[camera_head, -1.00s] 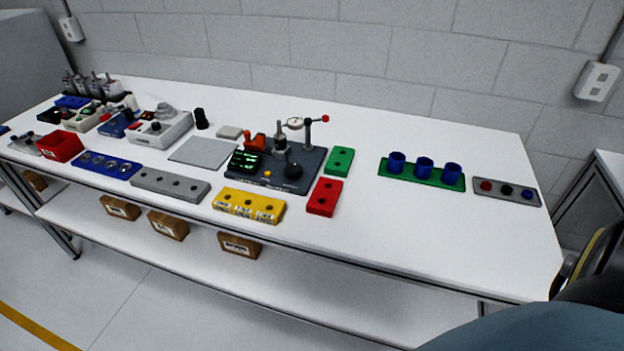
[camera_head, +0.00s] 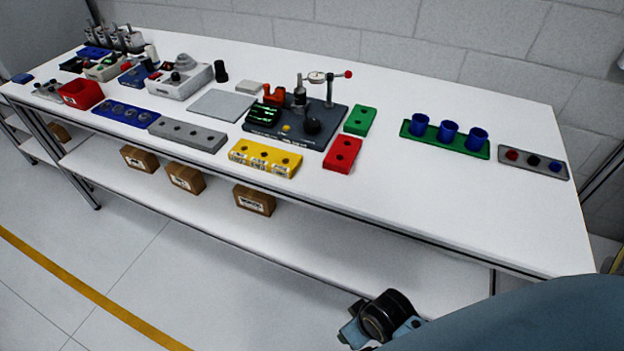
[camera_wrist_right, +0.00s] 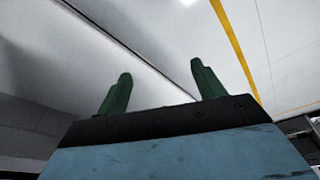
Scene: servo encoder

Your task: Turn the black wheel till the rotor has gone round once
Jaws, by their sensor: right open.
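The black wheel (camera_head: 312,127) is a small dark knob on the right front of a dark grey test fixture (camera_head: 288,137) on the white table. A grey upright part, which may be the rotor (camera_head: 299,95), stands behind it, beside a dial gauge (camera_head: 317,76) on a post with a red-ended lever. A green-lit screen (camera_head: 264,114) and a yellow button (camera_head: 286,127) are on the fixture's left side. My right gripper (camera_wrist_right: 162,88) has two green fingers, spread and empty, in the right wrist view, far from the wheel. My left gripper is not in view.
Green (camera_head: 361,120), red (camera_head: 342,153) and yellow (camera_head: 265,158) blocks sit close around the fixture. A green tray with blue cups (camera_head: 448,132) stands to the right. The table's front right is clear. Cardboard boxes (camera_head: 255,200) are on the lower shelf.

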